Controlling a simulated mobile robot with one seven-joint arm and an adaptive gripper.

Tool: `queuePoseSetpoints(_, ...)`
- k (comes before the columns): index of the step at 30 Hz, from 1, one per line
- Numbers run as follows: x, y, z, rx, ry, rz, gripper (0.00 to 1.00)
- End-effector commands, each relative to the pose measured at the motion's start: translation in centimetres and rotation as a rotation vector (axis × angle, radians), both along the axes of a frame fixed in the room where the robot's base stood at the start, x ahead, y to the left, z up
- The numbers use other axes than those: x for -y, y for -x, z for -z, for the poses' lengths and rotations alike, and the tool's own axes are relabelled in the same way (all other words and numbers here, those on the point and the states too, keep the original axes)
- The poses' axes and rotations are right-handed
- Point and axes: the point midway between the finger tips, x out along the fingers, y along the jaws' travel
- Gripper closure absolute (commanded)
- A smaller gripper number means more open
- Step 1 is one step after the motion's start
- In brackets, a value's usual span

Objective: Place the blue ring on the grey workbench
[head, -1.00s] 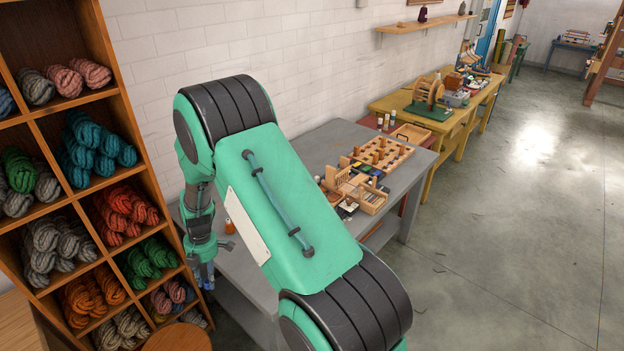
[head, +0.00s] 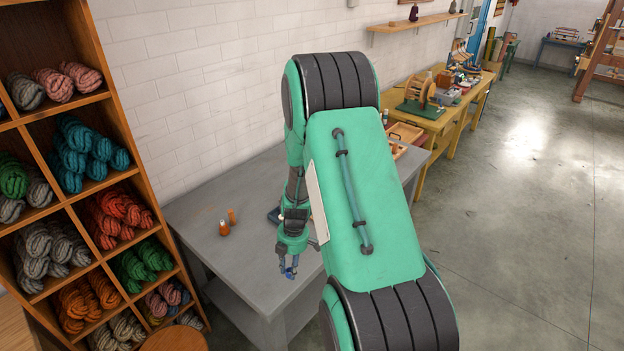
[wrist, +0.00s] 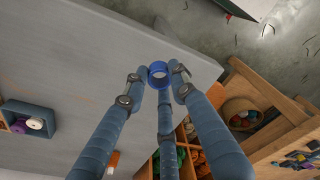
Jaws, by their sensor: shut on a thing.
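The blue ring (wrist: 159,72) is held between the fingertips of my gripper (wrist: 158,78) in the wrist view. The fingers are shut on it. In the head view my gripper (head: 289,268) hangs low over the front part of the grey workbench (head: 262,185); the ring is too small there to tell from the bluish fingers. The bench top (wrist: 75,60) also fills much of the wrist view, with the ring seen against it near an edge. I cannot tell the exact gap between ring and bench top.
Two small orange things, a bottle (head: 224,229) and a cylinder (head: 231,215), stand on the bench's left part. A dark tray (wrist: 28,119) with purple and white items lies on it. A wooden yarn shelf (head: 115,185) borders the left. Bare bench top lies between.

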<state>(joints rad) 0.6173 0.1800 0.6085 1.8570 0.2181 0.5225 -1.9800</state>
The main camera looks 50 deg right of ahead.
Motion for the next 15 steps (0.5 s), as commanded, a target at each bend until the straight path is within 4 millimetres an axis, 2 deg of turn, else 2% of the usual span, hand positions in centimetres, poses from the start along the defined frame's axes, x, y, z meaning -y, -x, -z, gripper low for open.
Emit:
queuePoseSetpoints(1,1.0,1.3,-0.1,0.0,0.001,0.027,0.83)
queuePoseSetpoints(6,3.2,5.0,0.0,-0.001,0.002,0.1,0.83)
queuePoseSetpoints(10,4.2,7.1,0.0,-0.002,0.003,0.141,0.83)
queuePoseSetpoints(15,5.0,8.7,0.1,-0.003,0.004,0.173,0.83)
